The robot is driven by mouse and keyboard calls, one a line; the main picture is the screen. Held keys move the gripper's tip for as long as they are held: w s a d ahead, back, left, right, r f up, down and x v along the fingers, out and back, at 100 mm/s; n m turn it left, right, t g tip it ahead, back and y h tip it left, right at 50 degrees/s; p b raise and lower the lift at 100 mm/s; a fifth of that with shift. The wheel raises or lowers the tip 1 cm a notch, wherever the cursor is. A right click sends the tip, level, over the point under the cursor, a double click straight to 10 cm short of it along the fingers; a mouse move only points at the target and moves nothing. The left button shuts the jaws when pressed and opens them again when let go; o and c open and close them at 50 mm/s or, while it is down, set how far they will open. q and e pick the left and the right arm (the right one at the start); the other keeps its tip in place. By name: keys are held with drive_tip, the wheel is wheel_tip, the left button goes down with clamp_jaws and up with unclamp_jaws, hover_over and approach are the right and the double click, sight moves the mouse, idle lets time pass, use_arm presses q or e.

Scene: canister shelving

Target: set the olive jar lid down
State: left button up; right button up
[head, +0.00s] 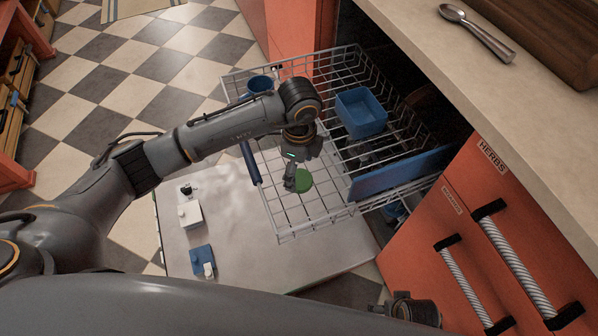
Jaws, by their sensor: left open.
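A round green lid (303,181), which I take for the olive jar lid, lies in the front part of the wire dishwasher rack (284,234). My left gripper (291,182) points down at the lid's left edge and is open. Its fingers cover part of the lid, and I cannot tell whether they touch it. A dark part of my right arm (412,308) shows at the bottom edge; its fingers cannot be made out.
A blue square container (361,113), a blue flat board (396,178) and a blue cup (260,84) are in the rack. The open dishwasher door (290,270) lies below.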

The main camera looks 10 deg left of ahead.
sight(299, 179)
use_arm(q)
wheel_tip(299, 179, up, 9)
drive_tip(key=p, duration=0.1)
drive_tip(key=shift+r, duration=0.2)
use_arm(e)
drive_tip(key=s+f, duration=0.1)
drive_tip(key=f, duration=0.1)
drive_tip(key=s+f, duration=0.1)
drive_tip(key=shift+d+f, duration=0.1)
drive_tip(key=shift+f, duration=0.3)
drive_tip(key=shift+s, duration=0.1)
